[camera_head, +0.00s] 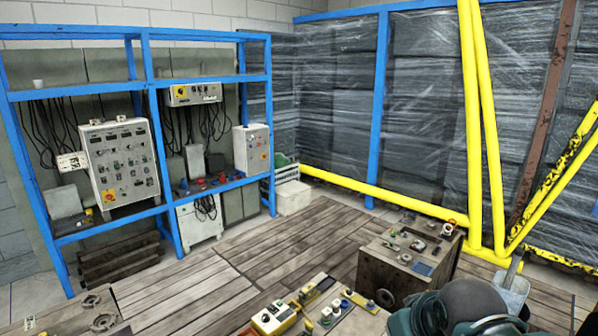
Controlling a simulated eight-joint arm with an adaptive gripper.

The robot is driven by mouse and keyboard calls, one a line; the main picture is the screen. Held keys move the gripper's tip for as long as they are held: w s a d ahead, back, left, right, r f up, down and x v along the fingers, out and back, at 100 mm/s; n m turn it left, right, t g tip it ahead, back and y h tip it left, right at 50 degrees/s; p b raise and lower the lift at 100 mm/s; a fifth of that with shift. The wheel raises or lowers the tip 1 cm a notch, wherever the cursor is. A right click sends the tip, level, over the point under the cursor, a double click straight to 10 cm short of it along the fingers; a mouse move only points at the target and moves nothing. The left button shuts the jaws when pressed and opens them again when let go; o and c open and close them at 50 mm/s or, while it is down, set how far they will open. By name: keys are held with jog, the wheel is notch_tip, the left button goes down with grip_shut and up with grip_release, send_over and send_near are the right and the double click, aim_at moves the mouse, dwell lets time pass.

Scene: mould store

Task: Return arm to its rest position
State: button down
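Teal and dark grey rounded parts of my arm (462,308) show at the bottom edge, right of centre. They are cut off by the frame. They appear in front of a wooden crate and beside a pale bucket. My gripper is not in view, so its opening and anything in it cannot be seen.
A wooden crate (375,281) with small parts on top stands near my arm. A yellow control box (273,319) and other devices lie at the bottom centre. A blue rack (150,150) holds control panels at left. Yellow pipes (480,130) rise at right. The plank floor (285,240) is clear mid-frame.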

jog(key=s, duration=0.1)
jog(key=s+d+f+m, duration=0.1)
jog(key=s+f+m, duration=0.1)
jog(key=shift+s+d+t, duration=0.15)
jog(key=shift+s+t, duration=0.1)
jog(key=shift+t, duration=0.05)
dwell(1.9)
